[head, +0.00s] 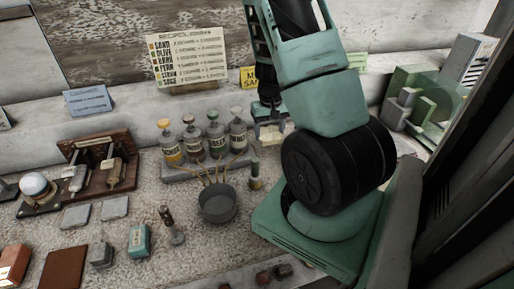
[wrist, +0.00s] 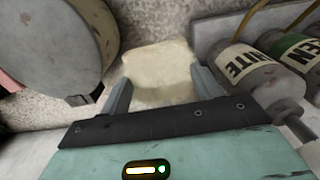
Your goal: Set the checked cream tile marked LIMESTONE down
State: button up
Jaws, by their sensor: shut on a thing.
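My gripper (head: 268,122) reaches down beside the right end of the row of bottles, near the back wall. It is shut on a cream tile (head: 272,134), only partly visible under the gripper in the head view. In the wrist view the tile (wrist: 158,66) sits between the two fingers of my gripper (wrist: 161,92), its pale face plain and rounded at the corners. No check pattern or LIMESTONE lettering can be read on it. I cannot tell whether the tile touches the surface below.
Several labelled bottles (head: 194,143) stand left of my gripper; two (wrist: 245,70) lie close at right in the wrist view. A grey pot (head: 217,204) with sticks and a small dark green bottle (head: 255,175) stand in front. Green and grey blocks (head: 410,100) are at right.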

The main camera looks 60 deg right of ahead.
aim_at(269, 154)
jog(key=shift+f, duration=3.4)
jog(key=shift+f+b, duration=0.2)
jog(key=shift+b, duration=0.2)
jog(key=o, duration=0.8)
jog(key=shift+o, duration=0.2)
jog(key=shift+r, duration=0.1)
